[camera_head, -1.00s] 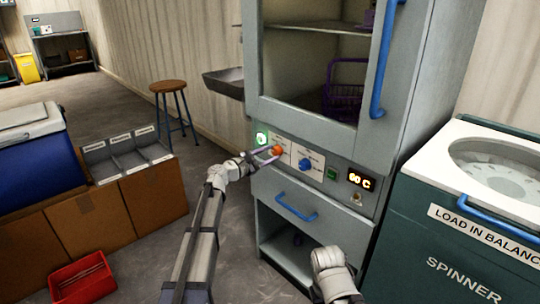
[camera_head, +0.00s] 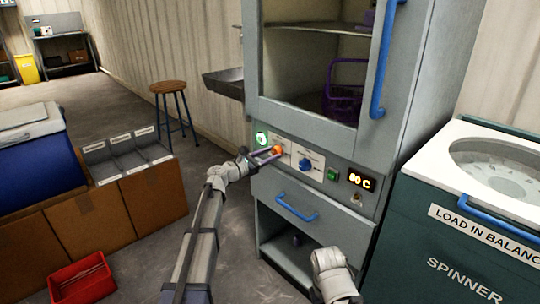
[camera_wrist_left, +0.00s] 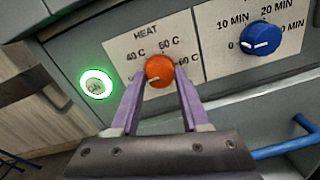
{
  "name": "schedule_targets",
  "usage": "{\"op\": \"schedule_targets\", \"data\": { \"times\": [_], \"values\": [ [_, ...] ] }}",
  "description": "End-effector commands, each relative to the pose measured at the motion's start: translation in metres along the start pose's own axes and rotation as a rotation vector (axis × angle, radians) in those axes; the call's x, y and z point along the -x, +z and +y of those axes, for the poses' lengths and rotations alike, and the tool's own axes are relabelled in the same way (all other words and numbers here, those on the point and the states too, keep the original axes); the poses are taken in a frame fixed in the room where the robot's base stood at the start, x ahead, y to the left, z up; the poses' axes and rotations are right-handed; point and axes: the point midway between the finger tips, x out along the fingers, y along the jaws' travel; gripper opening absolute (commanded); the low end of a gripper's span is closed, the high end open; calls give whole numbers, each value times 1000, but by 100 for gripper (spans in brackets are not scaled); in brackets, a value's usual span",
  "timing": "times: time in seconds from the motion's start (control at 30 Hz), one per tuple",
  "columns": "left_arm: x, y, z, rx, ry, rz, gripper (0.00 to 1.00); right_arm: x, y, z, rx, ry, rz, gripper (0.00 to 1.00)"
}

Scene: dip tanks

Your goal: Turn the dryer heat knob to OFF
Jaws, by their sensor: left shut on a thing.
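The orange heat knob (camera_wrist_left: 159,70) sits on the dryer's white HEAT label plate (camera_wrist_left: 125,48), with 40 C, 60 C and another temperature mark around it. A pale pointer line shows on the knob's lower left side; the OFF mark is not visible, hidden or out of sight behind my fingers. The knob also shows in the head view (camera_head: 277,150). My left gripper (camera_wrist_left: 157,80) is shut on the knob, one purple-grey finger on each side. My right gripper is not seen; only part of my right arm shows.
A blue timer knob (camera_wrist_left: 258,40) is just right of the heat knob. A green-lit button (camera_wrist_left: 96,83) is to its left. Below are a blue drawer handle (camera_head: 297,208) and an open shelf. The spinner (camera_head: 470,230) stands close on the right.

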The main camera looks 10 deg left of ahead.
Motion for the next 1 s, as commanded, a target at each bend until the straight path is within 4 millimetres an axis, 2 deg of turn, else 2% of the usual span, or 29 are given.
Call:
{"op": "schedule_targets", "data": {
  "times": [0.23, 0.27, 0.5, 0.83, 1.0],
  "values": [
    [1, 0, -1, -1, -2, 2, 0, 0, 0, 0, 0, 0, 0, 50],
    [1, 0, -1, -1, -2, 2, 48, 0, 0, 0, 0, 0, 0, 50],
    [0, 0, -1, -1, -1, 1, 75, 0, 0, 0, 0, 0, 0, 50],
    [2, 0, 0, -1, 0, 0, 76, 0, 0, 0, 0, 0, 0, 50],
    [16, 0, -1, -1, 1, 1, 76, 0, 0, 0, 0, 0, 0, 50]
  ]
}}
